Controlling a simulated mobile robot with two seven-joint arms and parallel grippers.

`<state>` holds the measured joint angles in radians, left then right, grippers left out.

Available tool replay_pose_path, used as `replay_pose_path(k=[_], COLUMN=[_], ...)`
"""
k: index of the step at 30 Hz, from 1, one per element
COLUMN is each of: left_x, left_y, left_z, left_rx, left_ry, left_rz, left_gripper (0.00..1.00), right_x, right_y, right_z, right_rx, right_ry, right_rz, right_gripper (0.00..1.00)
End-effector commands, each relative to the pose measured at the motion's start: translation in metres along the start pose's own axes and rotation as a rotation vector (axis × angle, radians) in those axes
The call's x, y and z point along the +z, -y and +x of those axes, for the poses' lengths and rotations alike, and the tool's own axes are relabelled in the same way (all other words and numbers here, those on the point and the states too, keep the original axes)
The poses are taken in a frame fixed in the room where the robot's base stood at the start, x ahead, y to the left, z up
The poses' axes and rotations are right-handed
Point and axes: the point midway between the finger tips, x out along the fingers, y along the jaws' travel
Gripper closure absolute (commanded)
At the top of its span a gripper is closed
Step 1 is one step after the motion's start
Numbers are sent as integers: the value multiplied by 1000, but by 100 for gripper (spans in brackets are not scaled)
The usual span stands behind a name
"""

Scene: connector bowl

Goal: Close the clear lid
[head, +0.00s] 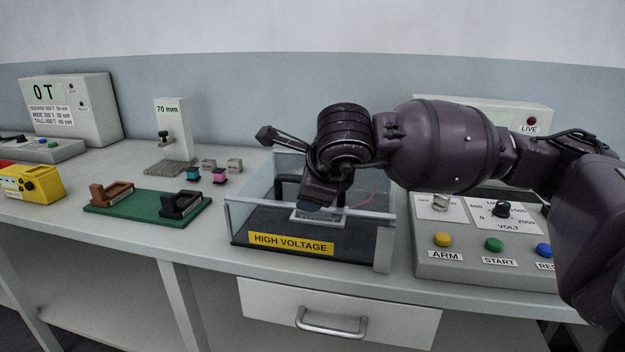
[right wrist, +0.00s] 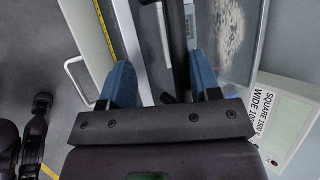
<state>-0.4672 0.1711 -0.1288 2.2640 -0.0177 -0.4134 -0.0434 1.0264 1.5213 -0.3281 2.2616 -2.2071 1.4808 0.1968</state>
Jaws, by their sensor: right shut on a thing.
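The clear-walled box (head: 240,218) with a yellow HIGH VOLTAGE label (head: 290,244) stands near the bench's front edge. A clear panel (head: 290,162), seemingly part of the clear lid, rises at its back behind my gripper; the lid's exact angle is hard to tell. My right gripper (head: 312,206) points down at the box, its tips low over the front part. In the right wrist view, its blue fingers (right wrist: 163,85) stand either side of a dark bar (right wrist: 175,45), seemingly the lid's handle. The gripper hides much of the box's inside. My left gripper is out of view.
A control panel (head: 470,266) with coloured buttons stands right of the box. A green board (head: 145,210) with brown and black holders, small coloured blocks (head: 219,176) and a 70 mm gauge (head: 174,120) are to the left. A drawer (head: 250,298) lies below.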

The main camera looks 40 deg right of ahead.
Motion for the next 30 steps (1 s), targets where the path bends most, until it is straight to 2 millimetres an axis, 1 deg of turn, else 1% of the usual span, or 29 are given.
replay_pose_path(k=[1,5,7,11,15,18,21,25,30], left_x=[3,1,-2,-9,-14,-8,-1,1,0], left_y=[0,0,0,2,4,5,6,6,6], left_z=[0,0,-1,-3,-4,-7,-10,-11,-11], left_rx=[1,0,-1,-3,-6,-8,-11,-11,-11], left_ry=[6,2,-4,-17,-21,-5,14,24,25], left_rz=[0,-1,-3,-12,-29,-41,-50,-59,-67], left_gripper=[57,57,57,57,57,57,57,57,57], right_x=[-4,-3,-3,-1,0,0,0,0,0], right_y=[-9,-8,-6,-4,-2,0,0,0,-1], right_z=[7,4,-2,-24,-54,-73,-89,-102,-110], right_rx=[23,20,17,11,4,0,-2,-1,0], right_ry=[-13,-11,-10,-3,3,4,5,3,1], right_rz=[-5,-5,-5,-6,-4,-3,-2,-1,0], right_gripper=[58,58,58,58,58,58,58,58,58])
